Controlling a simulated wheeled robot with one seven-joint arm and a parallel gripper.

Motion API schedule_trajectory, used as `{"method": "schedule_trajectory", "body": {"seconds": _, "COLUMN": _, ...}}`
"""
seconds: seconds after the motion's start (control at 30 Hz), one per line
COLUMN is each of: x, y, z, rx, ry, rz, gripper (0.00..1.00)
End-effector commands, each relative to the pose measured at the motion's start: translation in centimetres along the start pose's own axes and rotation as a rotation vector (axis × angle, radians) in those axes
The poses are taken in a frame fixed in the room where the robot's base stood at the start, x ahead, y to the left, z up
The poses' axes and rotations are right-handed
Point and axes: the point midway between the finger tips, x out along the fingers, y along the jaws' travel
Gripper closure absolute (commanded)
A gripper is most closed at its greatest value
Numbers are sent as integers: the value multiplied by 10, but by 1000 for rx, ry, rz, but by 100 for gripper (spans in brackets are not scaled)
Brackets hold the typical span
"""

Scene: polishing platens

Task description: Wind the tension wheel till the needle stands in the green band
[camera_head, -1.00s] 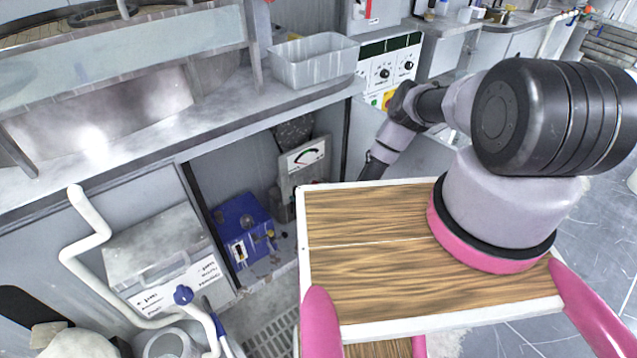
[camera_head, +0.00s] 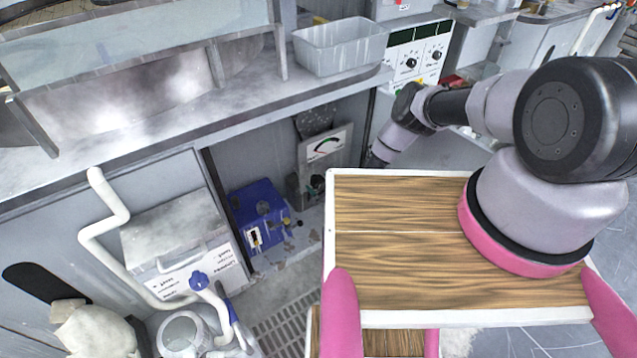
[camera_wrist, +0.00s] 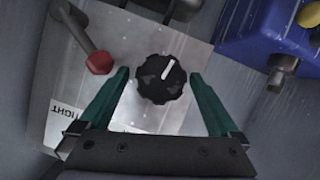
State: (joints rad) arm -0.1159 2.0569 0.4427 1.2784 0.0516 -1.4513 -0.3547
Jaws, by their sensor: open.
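The tension wheel (camera_wrist: 158,92) is a black lobed knob with a white line, on a grey metal plate (camera_wrist: 135,115) in the wrist view. My gripper (camera_wrist: 158,76) has its two green fingers open, one on each side of the wheel, with gaps visible between fingers and wheel. The dial (camera_head: 326,144) is a white gauge on a grey box inside the open cabinet in the head view. It shows a coloured arc with some green; the needle's exact place is too small to tell.
A lever with a red knob (camera_wrist: 99,62) stands left of the wheel, near a label reading "TIGHT" (camera_wrist: 68,122). A blue box (camera_head: 259,212) sits left of the dial's box. The bench edge (camera_head: 250,117) overhangs the opening. A wood-topped tray (camera_head: 400,270) is in front.

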Motion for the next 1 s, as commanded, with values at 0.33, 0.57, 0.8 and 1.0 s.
{"method": "schedule_trajectory", "body": {"seconds": 0.33, "x": 6, "y": 0, "z": 0, "rx": 1, "ry": -1, "rz": -1, "gripper": 2}}
{"method": "schedule_trajectory", "body": {"seconds": 0.57, "x": 6, "y": 0, "z": 0, "rx": 1, "ry": 0, "rz": -1, "gripper": 83}}
{"method": "schedule_trajectory", "body": {"seconds": 0.8, "x": 6, "y": 0, "z": 0, "rx": 15, "ry": 0, "rz": -6, "gripper": 88}}
{"method": "schedule_trajectory", "body": {"seconds": 1.0, "x": 6, "y": 1, "z": 0, "rx": 83, "ry": 0, "rz": -35, "gripper": 88}}
